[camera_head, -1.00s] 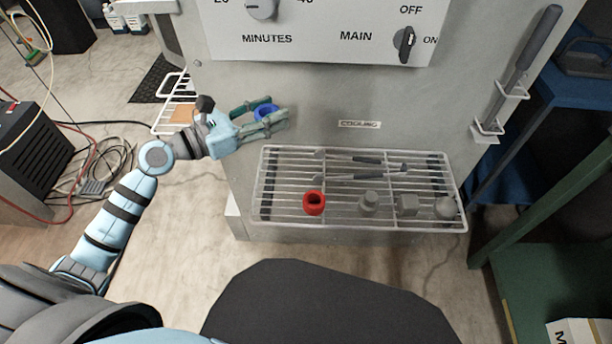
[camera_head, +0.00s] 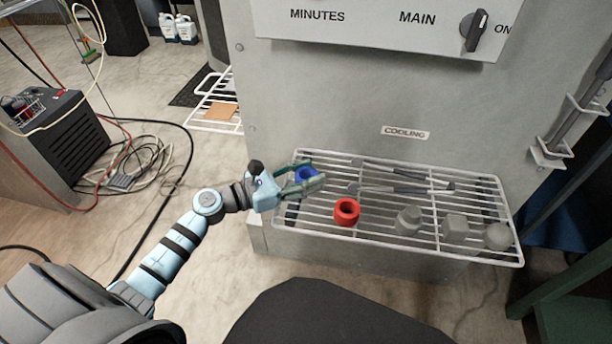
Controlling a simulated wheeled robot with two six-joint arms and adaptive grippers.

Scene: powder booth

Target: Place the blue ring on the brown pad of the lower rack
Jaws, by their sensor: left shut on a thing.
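My left gripper (camera_head: 318,176) is shut on the blue ring (camera_head: 305,173). Its fingers cover part of the ring. In the picture, they overlap the left end of the wire rack under the COOLING label; their height above it is hard to tell. The brown pad (camera_head: 222,111) lies flat and bare on a low white wire rack (camera_head: 199,125) at the left side of the grey machine, farther back and left of my gripper. Part of that rack is hidden behind the machine. My right gripper is out of view.
The wire rack (camera_head: 392,246) on the machine's front holds a red ring (camera_head: 346,211), several grey pieces (camera_head: 455,226) and dark tools (camera_head: 405,187). Cables (camera_head: 135,165) lie on the floor at left, beside a dark unit (camera_head: 65,143).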

